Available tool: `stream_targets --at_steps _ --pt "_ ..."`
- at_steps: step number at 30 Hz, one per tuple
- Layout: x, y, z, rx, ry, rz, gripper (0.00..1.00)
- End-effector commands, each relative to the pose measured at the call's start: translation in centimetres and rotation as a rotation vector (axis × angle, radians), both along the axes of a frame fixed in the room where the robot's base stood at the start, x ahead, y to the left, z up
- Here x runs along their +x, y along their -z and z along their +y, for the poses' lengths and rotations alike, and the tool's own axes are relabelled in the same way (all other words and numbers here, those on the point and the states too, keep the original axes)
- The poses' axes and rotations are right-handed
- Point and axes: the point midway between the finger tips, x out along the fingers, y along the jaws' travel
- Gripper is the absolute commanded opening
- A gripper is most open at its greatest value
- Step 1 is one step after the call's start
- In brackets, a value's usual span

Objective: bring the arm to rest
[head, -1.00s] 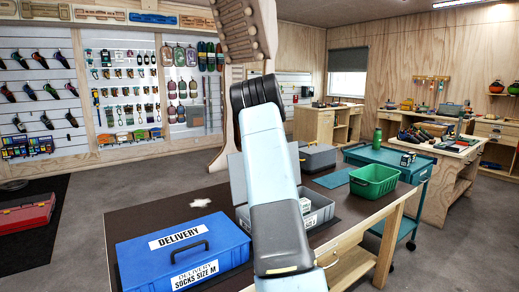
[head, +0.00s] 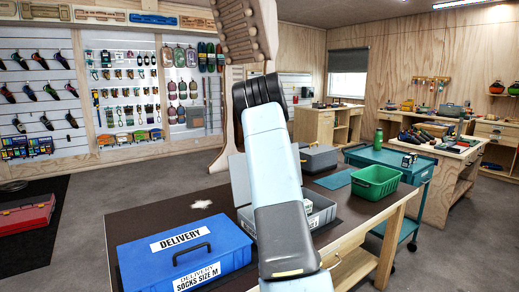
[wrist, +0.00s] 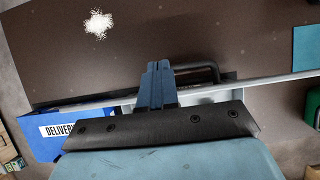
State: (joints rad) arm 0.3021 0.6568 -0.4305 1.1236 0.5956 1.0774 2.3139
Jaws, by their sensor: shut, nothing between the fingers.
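My arm, pale blue and grey, rises through the middle of the head view in front of the table and hides part of the grey box. My gripper (wrist: 157,68) shows in the wrist view with its blue fingers together and nothing between them. It is over the grey box (wrist: 200,95), whose dark handle (wrist: 212,72) lies just beyond the fingers. I cannot tell the height between them. My gripper cannot be made out in the head view.
A blue delivery box (head: 183,251) stands on the dark table (head: 140,222) at left, beside the grey box (head: 320,213). A white patch (wrist: 98,23) marks bare tabletop. A red toolbox (head: 27,214) is far left.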

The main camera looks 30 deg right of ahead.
Motion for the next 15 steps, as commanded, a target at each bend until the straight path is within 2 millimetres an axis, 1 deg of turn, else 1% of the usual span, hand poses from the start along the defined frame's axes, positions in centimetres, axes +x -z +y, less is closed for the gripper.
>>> stream_targets --at_steps 1,6,10,15 --pt "0.1 -1.0 0.1 -0.002 -0.002 -0.003 0.0" --pt "0.3 -3.4 0.3 -0.001 -0.004 -0.003 0.0" --pt "0.4 -4.5 0.5 0.0 -0.005 -0.003 0.0" --pt "0.4 -4.9 0.6 0.0 -0.007 -0.002 0.0"
